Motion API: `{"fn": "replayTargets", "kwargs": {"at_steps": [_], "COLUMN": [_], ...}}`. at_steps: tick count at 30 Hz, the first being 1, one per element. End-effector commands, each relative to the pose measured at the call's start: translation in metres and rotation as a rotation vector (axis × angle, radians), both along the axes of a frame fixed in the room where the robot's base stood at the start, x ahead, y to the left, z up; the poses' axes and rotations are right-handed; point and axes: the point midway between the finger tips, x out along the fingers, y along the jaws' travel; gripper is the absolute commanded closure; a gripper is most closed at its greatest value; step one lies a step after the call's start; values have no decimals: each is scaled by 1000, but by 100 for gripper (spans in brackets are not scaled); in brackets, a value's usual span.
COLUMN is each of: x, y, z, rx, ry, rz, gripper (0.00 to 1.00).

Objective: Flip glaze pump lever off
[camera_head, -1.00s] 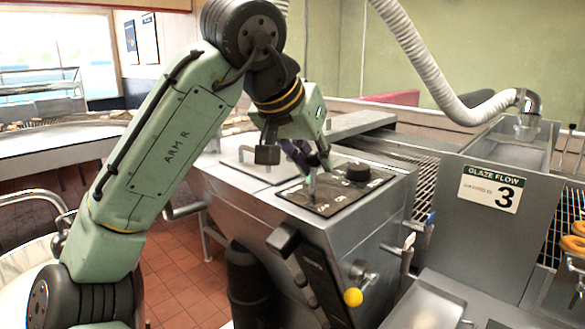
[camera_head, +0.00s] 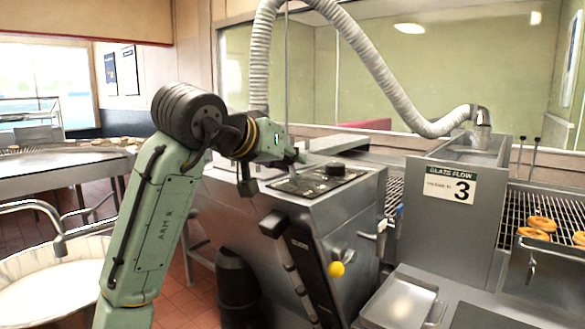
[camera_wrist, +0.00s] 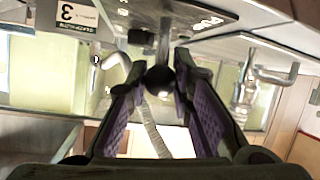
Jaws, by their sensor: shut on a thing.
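The glaze pump lever is a short metal stem with a dark round tip (camera_wrist: 160,80). It shows between my fingers in the wrist view. It rises from a dark control plate (camera_head: 312,184) on top of the steel machine (camera_head: 335,220). My gripper (camera_head: 296,160) is low over the left part of that plate, and its purple-padded fingers (camera_wrist: 160,72) are shut on the lever near its tip. In the head view the gripper hides most of the lever, so I cannot tell its exact tilt there.
A black knob (camera_head: 335,168) stands on the plate right of my gripper. A yellow ball handle (camera_head: 337,269) juts from the machine's front. A "GLAZE FLOW 3" sign (camera_head: 451,188) is on the steel housing to the right. Doughnuts (camera_head: 541,223) lie on the rack at far right.

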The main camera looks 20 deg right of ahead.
Motion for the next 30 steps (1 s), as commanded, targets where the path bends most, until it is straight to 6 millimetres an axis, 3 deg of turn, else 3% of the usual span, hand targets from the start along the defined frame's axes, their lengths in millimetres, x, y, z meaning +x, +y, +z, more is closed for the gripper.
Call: {"fn": "replayTargets", "kwargs": {"at_steps": [23, 24, 30], "x": [-1, -1, -1], "y": [5, 5, 4], "z": [-2, -2, -2], "rx": [-79, -79, -77], "ry": [-58, -58, -58], "rz": [0, 0, 0], "gripper": [100, 76, 63]}}
